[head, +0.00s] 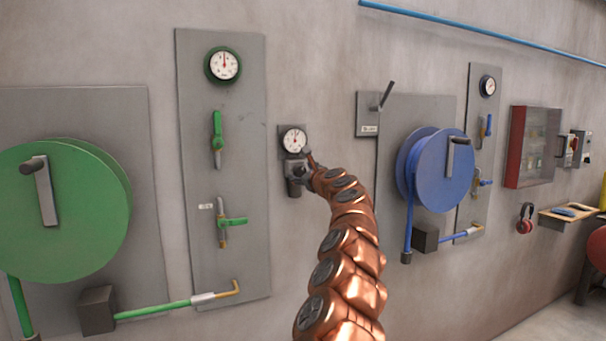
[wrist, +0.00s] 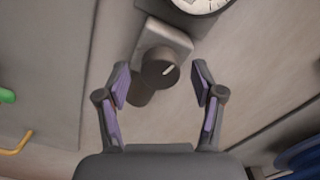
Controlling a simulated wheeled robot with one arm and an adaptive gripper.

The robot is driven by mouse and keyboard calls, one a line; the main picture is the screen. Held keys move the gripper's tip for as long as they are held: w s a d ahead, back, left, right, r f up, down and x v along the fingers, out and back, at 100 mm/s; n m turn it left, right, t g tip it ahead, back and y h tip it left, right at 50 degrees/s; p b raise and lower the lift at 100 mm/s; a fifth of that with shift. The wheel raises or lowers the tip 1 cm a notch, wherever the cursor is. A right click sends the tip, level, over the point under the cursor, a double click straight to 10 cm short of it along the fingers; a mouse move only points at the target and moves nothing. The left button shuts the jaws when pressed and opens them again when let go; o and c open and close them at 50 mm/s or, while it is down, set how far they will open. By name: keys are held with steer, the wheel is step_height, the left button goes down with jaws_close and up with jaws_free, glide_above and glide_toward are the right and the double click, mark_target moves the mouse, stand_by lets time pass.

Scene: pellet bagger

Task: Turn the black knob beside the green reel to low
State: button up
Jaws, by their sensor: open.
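The black knob (wrist: 158,73) shows in the wrist view, on a small grey mount (wrist: 165,38) below a white dial gauge (wrist: 203,4). A short white mark on the knob's face points up and to the right in that view. My gripper (wrist: 160,83) is open, with one finger on each side of the knob. A gap shows between each fingertip and the knob. The green reel (head: 75,215) is at the left.
A grey panel (head: 245,170) with green-handled valves (head: 217,130) stands between the green reel and the knob. To the right are a grey box with a lever (head: 367,128) and a blue reel (head: 447,175). Bare wall lies around the knob.

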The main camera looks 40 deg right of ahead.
steer(key=c, duration=1.1)
steer(key=shift+c, duration=0.2)
